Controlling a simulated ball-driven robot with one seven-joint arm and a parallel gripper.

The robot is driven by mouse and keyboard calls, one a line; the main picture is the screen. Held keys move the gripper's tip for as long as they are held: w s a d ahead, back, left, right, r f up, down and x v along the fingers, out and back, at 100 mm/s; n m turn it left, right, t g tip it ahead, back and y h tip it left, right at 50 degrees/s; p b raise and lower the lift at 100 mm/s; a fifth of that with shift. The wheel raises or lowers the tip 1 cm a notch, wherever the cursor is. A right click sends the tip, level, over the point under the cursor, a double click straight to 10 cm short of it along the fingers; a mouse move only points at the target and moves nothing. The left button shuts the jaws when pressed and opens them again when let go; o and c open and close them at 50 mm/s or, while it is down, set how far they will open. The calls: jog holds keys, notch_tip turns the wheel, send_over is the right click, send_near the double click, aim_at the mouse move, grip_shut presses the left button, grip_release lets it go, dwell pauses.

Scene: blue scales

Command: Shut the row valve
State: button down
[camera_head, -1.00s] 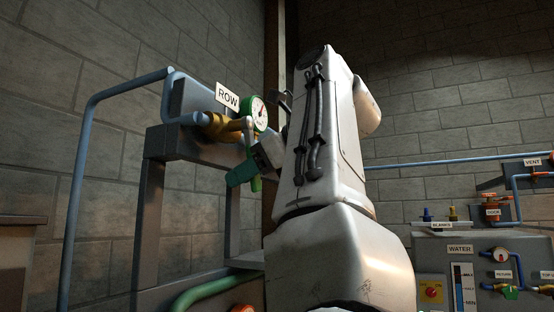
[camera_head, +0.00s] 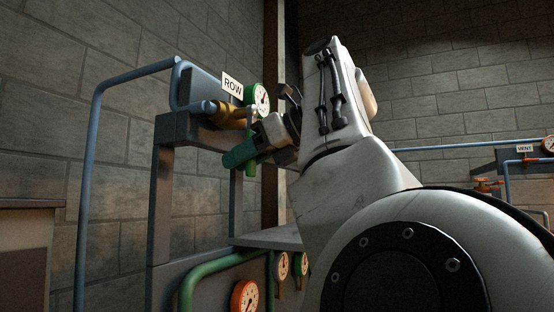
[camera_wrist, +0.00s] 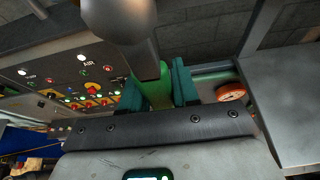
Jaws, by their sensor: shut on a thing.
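The row valve has a brass body (camera_head: 229,115) on a blue pipe, under the ROW label (camera_head: 232,87) and beside a green-rimmed round gauge (camera_head: 258,97). Its green handle (camera_head: 251,168) hangs down, mostly hidden behind my gripper. My gripper (camera_head: 240,156) is at the handle, with teal fingers. In the wrist view, the green handle (camera_wrist: 158,92) stands between the two teal fingers of my gripper (camera_wrist: 157,84), which is shut on it. A rounded grey metal part covers the handle's upper end there. How far the handle is turned cannot be told.
A grey frame (camera_head: 164,205) and blue pipe (camera_head: 92,150) stand left of the valve. A green pipe and red gauge (camera_head: 245,297) sit below. The wrist view shows a lit AIR panel (camera_wrist: 62,75) and a red-rimmed gauge (camera_wrist: 230,91).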

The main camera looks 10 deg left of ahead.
jog(key=c, duration=1.2)
grip_release()
jog(key=b+v, duration=0.2)
jog(key=v, duration=0.9)
jog(key=shift+b, duration=0.4)
